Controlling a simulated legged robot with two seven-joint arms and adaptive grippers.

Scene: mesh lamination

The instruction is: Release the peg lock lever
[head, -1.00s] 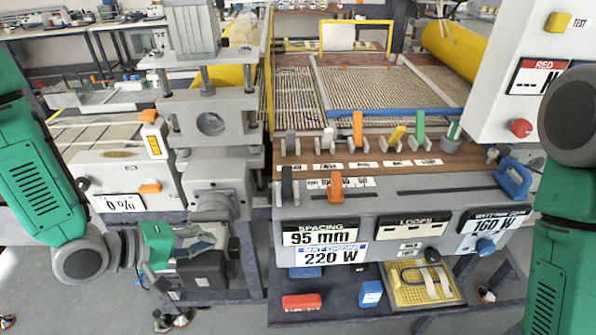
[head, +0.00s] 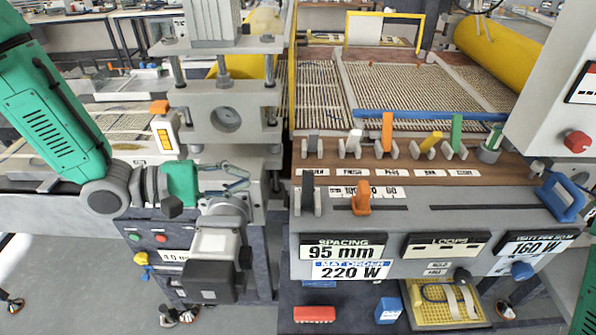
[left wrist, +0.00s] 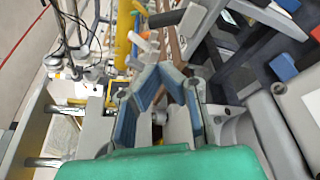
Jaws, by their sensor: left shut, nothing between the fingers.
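The peg lock lever appears to be the upright orange lever (head: 387,132) in the row on the brown panel, above a label that seems to read PEGS. My left gripper (head: 242,178) is shut and empty in front of the grey press column, left of the lever row and apart from it. The left wrist view shows its blue-padded fingers (left wrist: 160,85) close up, with a white lever (left wrist: 146,42) beyond them. My right gripper is out of view; only part of its arm shows at the lower right edge.
Beside it stand a white lever (head: 355,140), a yellow tilted lever (head: 431,142) and a green upright lever (head: 457,132). An orange slider (head: 361,198) and a blue handle (head: 560,198) sit nearer. The grey press column (head: 226,110) rises by my left gripper.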

